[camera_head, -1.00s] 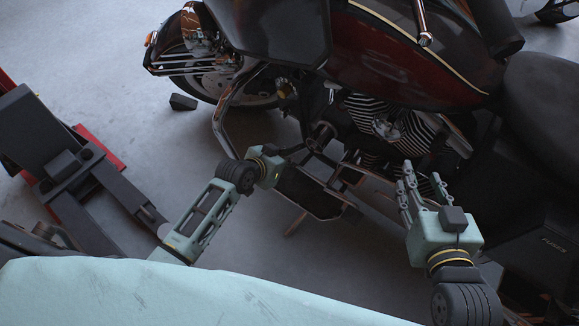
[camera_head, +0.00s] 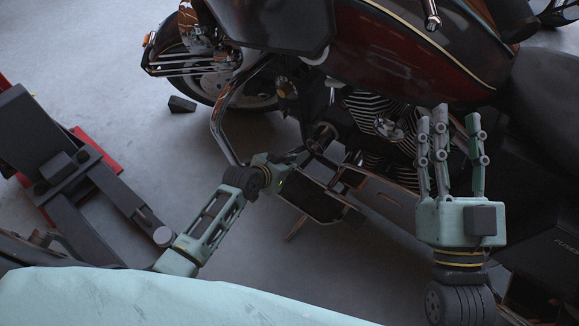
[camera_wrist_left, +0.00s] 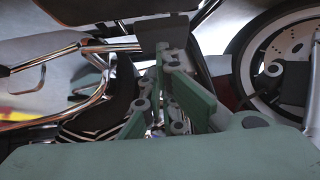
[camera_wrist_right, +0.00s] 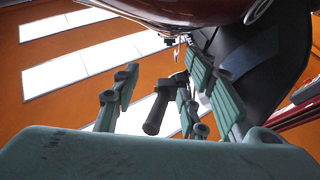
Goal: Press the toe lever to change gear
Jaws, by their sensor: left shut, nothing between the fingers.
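A dark red and black motorcycle (camera_head: 400,50) fills the upper right of the head view. Low on its near side is a dark peg-like part (camera_head: 323,134), perhaps the toe lever, above a dark footboard (camera_head: 312,201). My left gripper (camera_head: 303,153) is at these parts; its fingertips are small and partly lost against them. In the left wrist view its fingers (camera_wrist_left: 165,62) are together and empty, close to a dark block (camera_wrist_left: 165,30). Contact cannot be told. My right gripper (camera_head: 450,120) is open and empty, fingers spread, in front of the engine and beneath the tank.
A dark lift frame (camera_head: 95,190) with a red part (camera_head: 100,150) stands at the left. A chrome guard bar (camera_head: 222,120) curves down beside the front wheel, left of my left gripper. A small black block (camera_head: 182,104) lies on the floor. Grey floor between is clear.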

